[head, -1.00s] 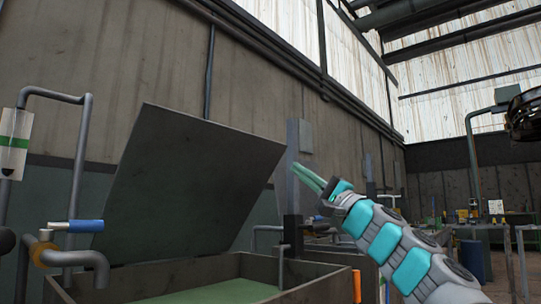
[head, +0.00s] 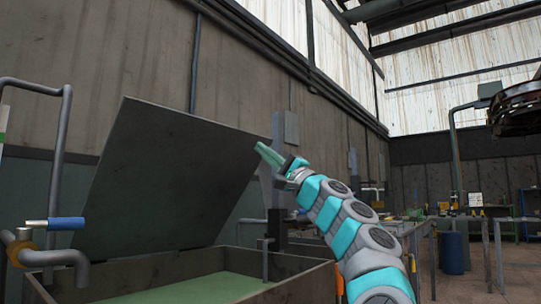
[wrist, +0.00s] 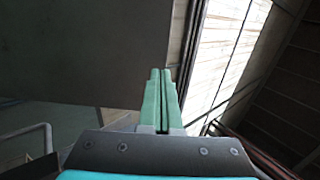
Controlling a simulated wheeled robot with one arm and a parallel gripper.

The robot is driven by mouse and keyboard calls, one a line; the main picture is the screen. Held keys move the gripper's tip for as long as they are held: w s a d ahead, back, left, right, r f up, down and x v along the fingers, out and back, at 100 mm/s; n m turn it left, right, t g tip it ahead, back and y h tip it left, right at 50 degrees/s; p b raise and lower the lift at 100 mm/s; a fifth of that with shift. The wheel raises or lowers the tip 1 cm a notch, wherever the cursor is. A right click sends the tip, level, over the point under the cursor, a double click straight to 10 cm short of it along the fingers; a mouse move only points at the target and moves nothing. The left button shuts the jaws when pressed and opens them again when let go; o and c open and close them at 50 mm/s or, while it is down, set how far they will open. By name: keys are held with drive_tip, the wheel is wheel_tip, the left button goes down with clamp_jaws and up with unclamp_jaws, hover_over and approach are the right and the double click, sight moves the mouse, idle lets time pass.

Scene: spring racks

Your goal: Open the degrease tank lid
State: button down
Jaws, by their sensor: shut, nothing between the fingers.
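The degrease tank lid (head: 170,175) is a dark flat panel that stands raised and tilted back above the tank. The tank (head: 303,287) is an open dark-walled box with green showing inside. My gripper (head: 267,155) has green fingers, pressed together with nothing between them. In the head view it appears by the lid's upper right corner; I cannot tell whether it touches the lid. In the wrist view the fingers (wrist: 161,85) point up, and the lid's dark face (wrist: 85,50) fills the upper left.
A pipe with a blue-handled valve (head: 66,223) stands at the tank's left. A grey post (head: 278,180) rises behind the tank's right side. A blue barrel (head: 452,252) and railings (head: 486,255) are at the right, with open floor between.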

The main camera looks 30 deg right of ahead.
sight(245, 136)
drive_tip(key=shift+p+x, duration=1.2)
drive_tip(key=shift+x, duration=1.65)
drive_tip(key=shift+a+r, duration=0.1)
drive_tip(key=shift+a, duration=0.1)
